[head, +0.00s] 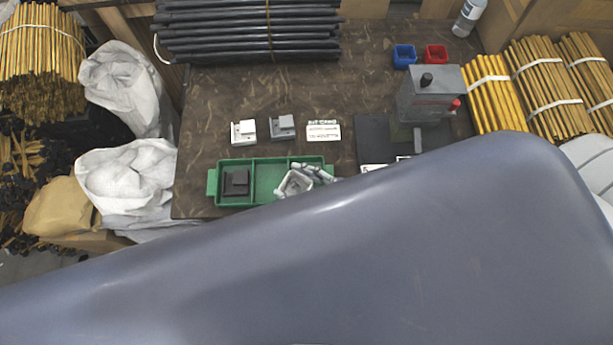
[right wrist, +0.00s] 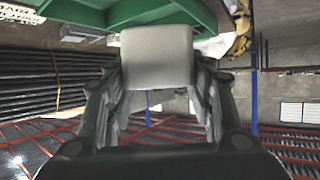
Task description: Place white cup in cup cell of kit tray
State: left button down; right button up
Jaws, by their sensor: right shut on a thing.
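The white cup (head: 294,184) is between the fingers of my right gripper (head: 306,176), over the right part of the green kit tray (head: 212,186). My right gripper is shut on it. In the right wrist view the cup (right wrist: 156,58) sits between the two fingers (right wrist: 157,85), with the green tray (right wrist: 150,12) close beyond it. I cannot tell whether the cup touches the tray floor. A dark square block (head: 236,182) lies in the tray's left cell. The middle cell looks empty. My left gripper is out of view.
Behind the tray stand a white press (head: 243,132), a grey press (head: 282,127) and a label card (head: 324,131). A larger grey machine (head: 430,95) and blue (head: 404,55) and red bins (head: 436,54) are at right. My arm hides the table's front.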

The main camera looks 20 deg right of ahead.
jog(key=s+a+n+g+y, duration=0.2)
jog(key=s+a, duration=0.1)
jog(key=s, duration=0.8)
jog(key=w+d+b, duration=0.2)
jog(key=w, duration=0.3)
jog(key=w+d+f+b, duration=0.1)
jog(key=w+d, duration=0.1)
jog(key=w, duration=0.3)
jog(key=w+d+f+b, duration=0.1)
jog(key=w+d+b, duration=0.1)
jog(key=w, duration=0.3)
jog(key=shift+d+f+b, duration=0.2)
jog(key=shift+f+b, duration=0.05)
jog(key=shift+b, duration=0.05)
notch_tip(320, 180, down, 4)
jog(key=b, duration=0.4)
jog(key=shift+r+b, duration=0.2)
jog(key=shift+b, duration=0.15)
jog(key=shift+s+r, duration=0.1)
jog(key=o, duration=0.8)
